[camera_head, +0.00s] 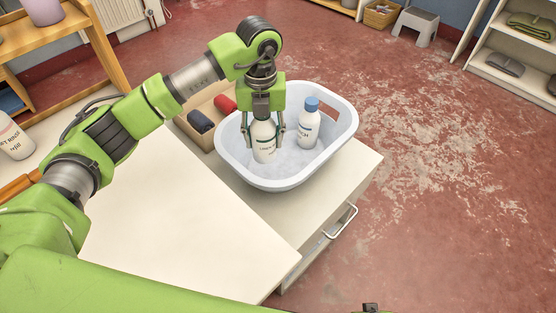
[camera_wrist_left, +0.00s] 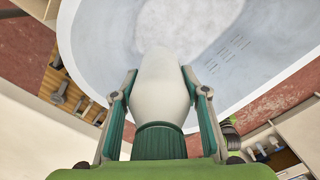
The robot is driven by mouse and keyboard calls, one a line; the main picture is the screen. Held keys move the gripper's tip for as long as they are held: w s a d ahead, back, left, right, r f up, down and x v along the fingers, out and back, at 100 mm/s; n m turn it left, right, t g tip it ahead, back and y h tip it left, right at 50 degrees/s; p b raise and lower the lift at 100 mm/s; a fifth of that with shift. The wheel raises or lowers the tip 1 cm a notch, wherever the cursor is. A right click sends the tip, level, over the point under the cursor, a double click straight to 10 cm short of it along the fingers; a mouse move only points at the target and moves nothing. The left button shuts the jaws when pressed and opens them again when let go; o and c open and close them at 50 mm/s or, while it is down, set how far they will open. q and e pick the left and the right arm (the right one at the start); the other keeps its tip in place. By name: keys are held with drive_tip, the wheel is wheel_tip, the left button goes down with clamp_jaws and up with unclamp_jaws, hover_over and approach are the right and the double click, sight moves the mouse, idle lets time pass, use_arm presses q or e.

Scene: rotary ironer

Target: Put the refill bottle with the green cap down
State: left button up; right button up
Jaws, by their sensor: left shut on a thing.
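My left gripper (camera_head: 264,139) reaches down into a pale oval tub (camera_head: 262,180) and is shut on a white refill bottle (camera_head: 264,148). In the left wrist view my left gripper (camera_wrist_left: 160,95) has its fingers on both sides of the white bottle (camera_wrist_left: 162,85), with its dark green cap (camera_wrist_left: 159,141) nearest the palm. In the head view the cap is mostly hidden by the gripper. The bottle looks upright inside the tub; I cannot tell whether its base touches the bottom. My right gripper is not in view.
A white bottle with a blue cap (camera_head: 311,104) stands in the tub to the right. A cardboard box (camera_head: 188,122) with dark and red rolls is behind left. The white worktop (camera_head: 150,215) is clear in front. Another refill bottle (camera_head: 13,138) stands far left.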

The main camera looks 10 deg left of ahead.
use_arm(q)
wheel_tip(320, 180, down, 9)
drive_tip(key=shift+r+b, duration=0.1)
drive_tip(key=shift+b, duration=0.3)
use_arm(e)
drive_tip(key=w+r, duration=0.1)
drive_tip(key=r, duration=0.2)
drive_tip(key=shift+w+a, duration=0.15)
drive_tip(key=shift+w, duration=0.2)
use_arm(q)
drive_tip(key=shift+f, duration=0.3)
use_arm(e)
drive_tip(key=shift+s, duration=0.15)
use_arm(q)
drive_tip(key=o, duration=0.9)
drive_tip(key=shift+o, duration=1)
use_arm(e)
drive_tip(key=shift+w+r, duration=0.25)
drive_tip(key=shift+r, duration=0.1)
use_arm(q)
drive_tip(key=shift+r, duration=0.1)
